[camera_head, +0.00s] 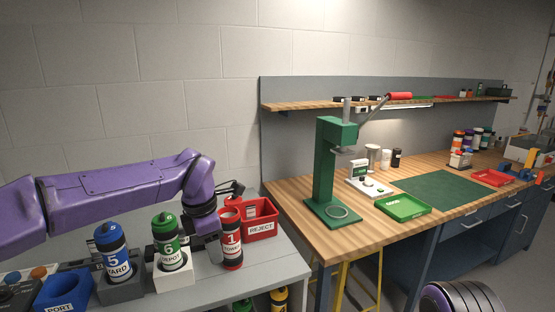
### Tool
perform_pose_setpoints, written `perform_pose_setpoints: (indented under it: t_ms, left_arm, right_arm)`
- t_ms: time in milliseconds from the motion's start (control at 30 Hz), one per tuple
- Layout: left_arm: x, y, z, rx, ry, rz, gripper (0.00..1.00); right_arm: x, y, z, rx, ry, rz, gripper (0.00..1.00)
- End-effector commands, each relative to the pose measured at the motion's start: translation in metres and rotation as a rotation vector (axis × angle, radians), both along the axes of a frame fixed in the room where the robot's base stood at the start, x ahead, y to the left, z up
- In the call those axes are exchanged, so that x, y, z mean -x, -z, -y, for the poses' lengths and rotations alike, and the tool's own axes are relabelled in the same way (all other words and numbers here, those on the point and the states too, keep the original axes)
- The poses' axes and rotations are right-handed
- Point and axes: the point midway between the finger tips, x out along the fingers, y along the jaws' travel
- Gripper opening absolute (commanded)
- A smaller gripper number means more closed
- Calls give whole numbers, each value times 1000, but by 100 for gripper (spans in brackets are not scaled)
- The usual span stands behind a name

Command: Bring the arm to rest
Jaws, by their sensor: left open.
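My purple left arm (110,190) reaches in from the left and bends down at its wrist. My left gripper (214,240) is open, low beside the red canister marked 1 (232,247). I cannot tell whether the canister stands between the fingers, as the wrist hides part of that spot. The red canister stands upright on the grey bench. The green canister marked 6 (171,251) and the blue canister marked 5 (115,261) stand upright in holders to the left. My right gripper is not in view.
A red bin labelled REJECT (262,230) is just behind the red canister. A blue bin (62,293) sits at lower left. A green press (325,175), a green tray (404,207) and a red tray (491,178) are on the wooden workbench (290,207). The air above the benches is mostly clear.

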Motion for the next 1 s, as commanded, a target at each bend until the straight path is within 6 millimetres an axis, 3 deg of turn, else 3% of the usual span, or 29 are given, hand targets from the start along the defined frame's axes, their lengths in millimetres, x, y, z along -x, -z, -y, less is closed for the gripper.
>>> perform_pose_setpoints:
  t_ms: [267,467,567,667,767,900,1000]
  left_arm:
    - [-10,42,-36,-263,-48,128,46]
    - [-7,111,-73,-546,29,243,46]
    - [6,164,-89,-694,154,301,46]
    - [35,231,-101,-809,368,348,46]
    - [79,294,-106,-844,612,359,46]
    - [158,366,-112,-794,924,309,46]
    - [224,404,-120,-722,1126,232,46]
  right_arm:
    - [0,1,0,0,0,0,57]
    - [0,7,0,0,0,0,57]
    - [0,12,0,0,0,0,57]
    - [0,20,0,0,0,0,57]
    - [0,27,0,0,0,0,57]
    - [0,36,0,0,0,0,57]
    - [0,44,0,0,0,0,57]
